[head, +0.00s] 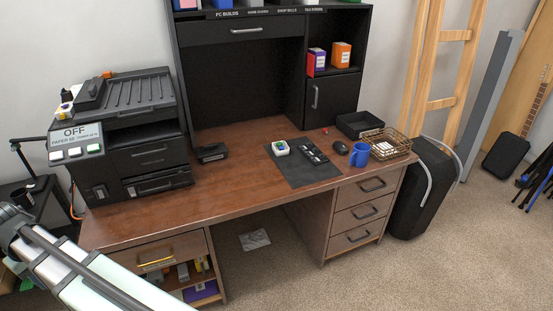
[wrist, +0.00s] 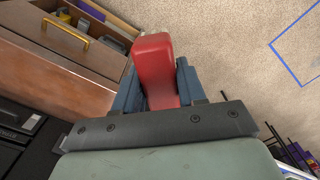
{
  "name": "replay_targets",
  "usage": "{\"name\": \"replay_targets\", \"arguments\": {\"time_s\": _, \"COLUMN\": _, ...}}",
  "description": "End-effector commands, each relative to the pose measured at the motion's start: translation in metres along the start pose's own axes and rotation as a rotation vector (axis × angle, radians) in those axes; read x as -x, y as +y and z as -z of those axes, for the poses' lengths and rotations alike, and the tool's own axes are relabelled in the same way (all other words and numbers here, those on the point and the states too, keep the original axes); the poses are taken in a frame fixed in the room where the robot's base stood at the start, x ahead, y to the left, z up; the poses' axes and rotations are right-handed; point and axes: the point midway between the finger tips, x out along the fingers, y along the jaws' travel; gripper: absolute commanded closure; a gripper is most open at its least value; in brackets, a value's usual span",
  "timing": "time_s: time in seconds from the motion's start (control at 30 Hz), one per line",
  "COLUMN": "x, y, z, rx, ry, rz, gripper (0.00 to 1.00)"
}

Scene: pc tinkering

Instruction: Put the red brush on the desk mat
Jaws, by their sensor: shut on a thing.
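My gripper (wrist: 158,82) is shut on the red brush (wrist: 154,62) in the wrist view, with a dark blue finger on each side of it. The brush's rounded red end sticks out past the fingertips; the rest is hidden by the gripper. Beige carpet and the desk's drawer front lie beyond it. In the head view only my arm shows at lower left; the gripper and brush are out of frame there. The dark desk mat (head: 301,175) lies on the right half of the desk, well apart from my arm.
A white-and-green item (head: 280,148) and a dark board (head: 313,152) occupy the mat's back part; its front is bare. A blue mug (head: 360,156), mouse (head: 341,148) and wire basket (head: 403,146) stand to its right. A printer (head: 135,140) fills the desk's left back. The desk's front middle is clear.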

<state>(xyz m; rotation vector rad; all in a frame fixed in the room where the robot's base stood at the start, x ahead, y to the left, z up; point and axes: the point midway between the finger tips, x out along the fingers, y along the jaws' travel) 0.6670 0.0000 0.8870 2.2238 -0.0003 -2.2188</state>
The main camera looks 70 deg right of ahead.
Motion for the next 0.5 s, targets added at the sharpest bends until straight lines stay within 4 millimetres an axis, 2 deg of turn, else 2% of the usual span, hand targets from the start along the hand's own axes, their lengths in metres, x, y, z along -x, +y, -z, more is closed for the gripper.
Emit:
{"name": "replay_targets", "arguments": {"time_s": 0.3, "x": 0.0, "y": 0.004, "z": 0.0, "rx": -0.007, "ry": 0.0, "rz": 0.0, "gripper": 0.88}}
{"name": "replay_targets", "arguments": {"time_s": 0.37, "x": 0.0, "y": 0.01, "z": 0.0, "rx": -0.016, "ry": 0.0, "rz": 0.0, "gripper": 0.88}}
{"name": "replay_targets", "arguments": {"time_s": 0.5, "x": 0.0, "y": 0.036, "z": -0.001, "rx": -0.059, "ry": 0.0, "rz": 0.0, "gripper": 0.88}}
